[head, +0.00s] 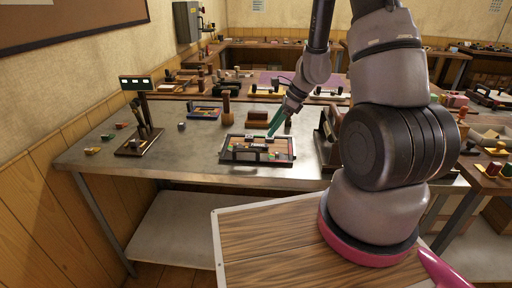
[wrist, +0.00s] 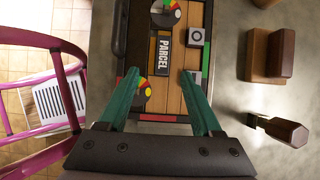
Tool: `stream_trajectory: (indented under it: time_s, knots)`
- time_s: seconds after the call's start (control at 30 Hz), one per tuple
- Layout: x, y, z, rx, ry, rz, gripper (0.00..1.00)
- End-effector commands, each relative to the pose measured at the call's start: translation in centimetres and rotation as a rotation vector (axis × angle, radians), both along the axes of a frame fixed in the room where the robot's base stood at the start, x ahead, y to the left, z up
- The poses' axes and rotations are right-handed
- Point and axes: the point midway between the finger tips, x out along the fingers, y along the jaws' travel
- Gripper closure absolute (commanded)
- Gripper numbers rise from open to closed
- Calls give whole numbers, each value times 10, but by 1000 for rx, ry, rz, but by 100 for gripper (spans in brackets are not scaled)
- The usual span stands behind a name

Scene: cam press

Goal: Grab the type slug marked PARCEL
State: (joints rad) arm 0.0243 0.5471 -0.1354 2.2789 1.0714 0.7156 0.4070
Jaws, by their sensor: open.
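The type slug marked PARCEL (wrist: 164,56) is a dark bar with pale lettering and tan ends. It lies in a wood-floored tray (wrist: 172,117) with dark edges; the tray also shows in the head view (head: 230,158) on the metal table. My gripper (wrist: 160,74) is open and empty, its two green fingers spread to either side of the slug's line, with the slug ahead of the fingertips in the picture. The gripper also shows in the head view (head: 269,134), just over the tray. Whether the fingertips touch anything, I cannot tell.
In the tray, a coloured dial (wrist: 165,13) and a grey block with a ring mark (wrist: 196,37) flank the slug; another dial is partly behind the left finger.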

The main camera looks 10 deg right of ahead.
Motion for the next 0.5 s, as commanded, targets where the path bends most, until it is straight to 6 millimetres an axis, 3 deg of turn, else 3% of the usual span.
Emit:
stream_trajectory:
  time_s: [0.13,0.5]
  knots:
    - [4,12,-22,0,2,2,34]
    - [14,29,-55,1,2,3,34]
